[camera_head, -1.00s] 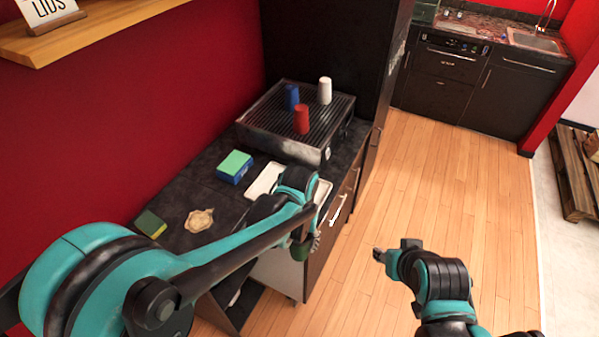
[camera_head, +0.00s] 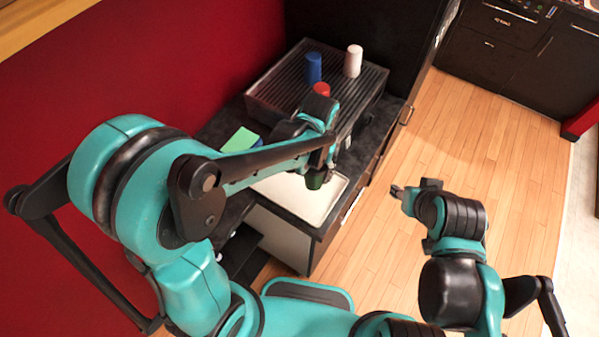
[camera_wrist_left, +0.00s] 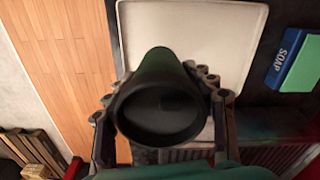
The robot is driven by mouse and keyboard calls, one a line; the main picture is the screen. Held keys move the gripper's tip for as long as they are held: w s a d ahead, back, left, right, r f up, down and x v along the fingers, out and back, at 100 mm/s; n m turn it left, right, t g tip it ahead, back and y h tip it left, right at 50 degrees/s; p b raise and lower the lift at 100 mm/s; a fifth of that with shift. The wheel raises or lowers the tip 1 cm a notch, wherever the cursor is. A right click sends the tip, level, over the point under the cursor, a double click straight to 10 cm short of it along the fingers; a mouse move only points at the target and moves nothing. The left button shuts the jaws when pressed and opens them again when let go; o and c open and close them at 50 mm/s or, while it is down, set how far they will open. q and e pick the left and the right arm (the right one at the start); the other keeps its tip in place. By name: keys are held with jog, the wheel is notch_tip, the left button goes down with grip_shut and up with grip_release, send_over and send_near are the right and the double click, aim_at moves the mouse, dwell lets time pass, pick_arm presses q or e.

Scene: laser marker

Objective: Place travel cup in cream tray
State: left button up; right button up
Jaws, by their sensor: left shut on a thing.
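The travel cup (camera_wrist_left: 160,100) is dark green with a black round end, and my left gripper (camera_wrist_left: 165,80) is shut around it in the left wrist view. In the head view the cup (camera_head: 314,181) shows as a small green piece below my left gripper (camera_head: 318,165), in front of the cream tray. The cream tray (camera_head: 320,212) lies on the dark counter, partly hidden by my left arm. In the left wrist view the tray (camera_wrist_left: 225,35) is behind the cup, its inside bare where it shows. My right gripper (camera_head: 398,191) is over the floor, away from the counter; its jaws are unclear.
A ribbed metal rack (camera_head: 275,75) holds a blue cup (camera_head: 313,67), a white cup (camera_head: 353,61) and a red cup (camera_head: 321,89). A blue and green soap box (camera_wrist_left: 297,62) lies beside the tray. Wooden floor (camera_head: 480,150) is free to the right.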

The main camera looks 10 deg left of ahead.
pick_arm(q)
jog(key=shift+w+a+f+b, duration=0.25)
jog(key=shift+w+a+f, duration=0.3)
jog(key=shift+a+f, duration=0.55)
jog(key=shift+w+a+f+b, duration=0.25)
jog(key=shift+w+a+f, duration=0.35)
jog(key=shift+f, duration=0.85)
jog(key=shift+w+a+f+b, duration=0.25)
jog(key=shift+w+a+f, duration=0.45)
jog(key=shift+f, duration=0.6)
jog(key=shift+s+a, duration=0.1)
jog(key=shift+s, duration=0.1)
jog(key=shift+f, duration=0.2)
jog(key=o, duration=0.8)
jog(key=shift+r, duration=0.1)
